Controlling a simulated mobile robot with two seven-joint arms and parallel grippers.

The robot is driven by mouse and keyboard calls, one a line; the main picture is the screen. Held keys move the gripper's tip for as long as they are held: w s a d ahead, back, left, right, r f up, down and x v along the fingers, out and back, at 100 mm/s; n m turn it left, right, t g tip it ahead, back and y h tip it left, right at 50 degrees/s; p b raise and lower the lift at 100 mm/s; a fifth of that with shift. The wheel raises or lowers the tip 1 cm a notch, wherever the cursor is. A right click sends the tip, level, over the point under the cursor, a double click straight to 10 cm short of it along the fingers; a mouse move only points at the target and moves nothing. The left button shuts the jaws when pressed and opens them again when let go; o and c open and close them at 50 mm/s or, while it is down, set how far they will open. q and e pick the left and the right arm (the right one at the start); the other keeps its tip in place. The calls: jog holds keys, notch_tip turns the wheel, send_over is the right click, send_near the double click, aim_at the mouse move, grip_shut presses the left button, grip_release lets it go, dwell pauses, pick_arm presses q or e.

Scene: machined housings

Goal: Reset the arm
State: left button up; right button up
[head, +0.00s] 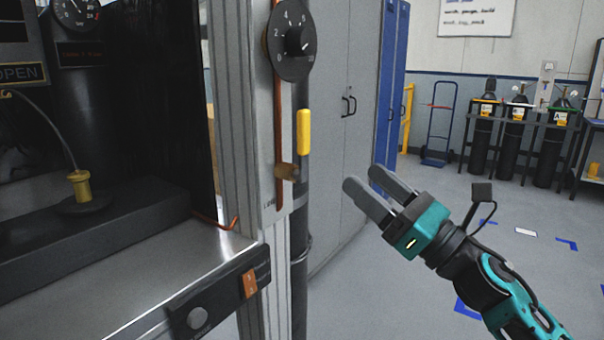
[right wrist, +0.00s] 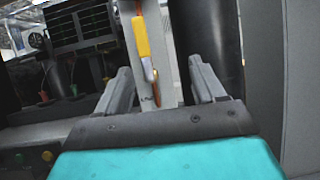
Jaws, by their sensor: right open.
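My right gripper (head: 362,178) is open and empty, held in the air to the right of the machine's frame post. Its two grey fingers point up and left, towards the post. A yellow handle (head: 303,132) stands upright on the post, to the left of the fingertips and apart from them in the head view. In the right wrist view the yellow handle (right wrist: 142,38) shows between and beyond the open fingers (right wrist: 160,70). My left gripper is not in view.
A metal bench top (head: 130,275) is at left. Grey cabinets (head: 345,110) stand behind. A hand truck (head: 438,125) and gas cylinders (head: 517,140) stand farther back. Floor at right is mostly clear.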

jog(key=s+d+f+m+t+h+p, duration=0.1)
jog(key=s+d+f+m+h, duration=0.15)
jog(key=f+m+h, duration=0.7)
jog(key=s+d+f+m+t+h+p, duration=0.1)
jog(key=s+d+f+m+h, duration=0.15)
jog(key=f+m, duration=1.35)
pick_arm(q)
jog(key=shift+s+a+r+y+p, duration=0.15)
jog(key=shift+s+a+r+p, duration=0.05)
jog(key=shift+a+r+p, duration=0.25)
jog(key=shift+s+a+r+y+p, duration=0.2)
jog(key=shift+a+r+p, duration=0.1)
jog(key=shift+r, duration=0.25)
pick_arm(e)
jog(key=s+d+f+m+g+h, duration=0.2)
jog(key=s+f+m+g+h, duration=0.2)
jog(key=s+f+m, duration=1)
jog(key=s+m+g, duration=0.2)
jog(key=m, duration=0.1)
jog(key=shift+s+f, duration=0.3)
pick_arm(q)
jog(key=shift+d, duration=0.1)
pick_arm(e)
jog(key=shift+d+m, duration=0.1)
jog(key=shift+m, duration=0.15)
